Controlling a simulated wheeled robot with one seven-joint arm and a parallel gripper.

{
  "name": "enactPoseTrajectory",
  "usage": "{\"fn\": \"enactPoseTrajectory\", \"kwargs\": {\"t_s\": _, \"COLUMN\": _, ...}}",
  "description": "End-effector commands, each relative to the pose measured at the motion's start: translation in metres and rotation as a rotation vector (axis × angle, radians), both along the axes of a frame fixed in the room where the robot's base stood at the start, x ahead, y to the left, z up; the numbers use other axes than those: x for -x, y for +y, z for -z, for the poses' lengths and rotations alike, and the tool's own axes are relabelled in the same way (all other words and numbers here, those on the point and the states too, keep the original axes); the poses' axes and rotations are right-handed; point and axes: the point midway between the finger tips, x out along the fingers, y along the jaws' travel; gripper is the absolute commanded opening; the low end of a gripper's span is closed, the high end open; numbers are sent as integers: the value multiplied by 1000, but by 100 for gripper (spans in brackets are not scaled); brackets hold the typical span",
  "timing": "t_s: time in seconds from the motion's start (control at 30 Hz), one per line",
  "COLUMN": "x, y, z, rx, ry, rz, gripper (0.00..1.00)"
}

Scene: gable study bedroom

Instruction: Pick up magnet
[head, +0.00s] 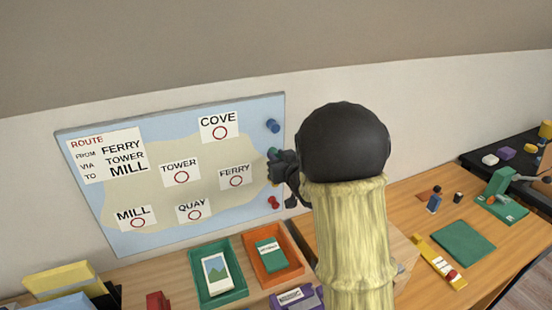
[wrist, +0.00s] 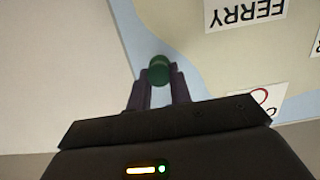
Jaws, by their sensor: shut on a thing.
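A green magnet (wrist: 159,70) sits between the fingertips of my gripper (wrist: 159,78) in the wrist view. My gripper is shut on it, at the blue right edge of the map board (head: 100,222). In the head view my gripper (head: 275,165) is partly hidden behind my own arm, and a little of the green magnet (head: 272,153) shows at its tip. I cannot tell whether the magnet still touches the board. A blue magnet (head: 272,126) is on the board above my gripper, and a red magnet (head: 273,202) is below it.
The board carries a route card (head: 107,155) and several place labels with red circles. Below stand a green tray (head: 240,291) and an orange tray (head: 298,268). A yellow strip (head: 430,255) and a green mat (head: 463,243) lie on the desk at right.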

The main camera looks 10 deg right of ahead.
Motion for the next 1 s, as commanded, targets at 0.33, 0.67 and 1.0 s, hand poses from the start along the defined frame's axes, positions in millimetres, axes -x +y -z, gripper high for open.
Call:
{"fn": "enactPoseTrajectory", "kwargs": {"t_s": 0.33, "x": 57, "y": -12, "z": -34, "rx": -2, "ry": -5, "rz": 2, "gripper": 8}}
{"fn": "enactPoseTrajectory", "kwargs": {"t_s": 0.67, "x": 113, "y": -23, "z": -64, "rx": 0, "ry": -3, "rz": 2, "gripper": 8}}
{"fn": "enactPoseTrajectory", "kwargs": {"t_s": 1.0, "x": 129, "y": -26, "z": -71, "rx": 0, "ry": 0, "rz": 0, "gripper": 8}}
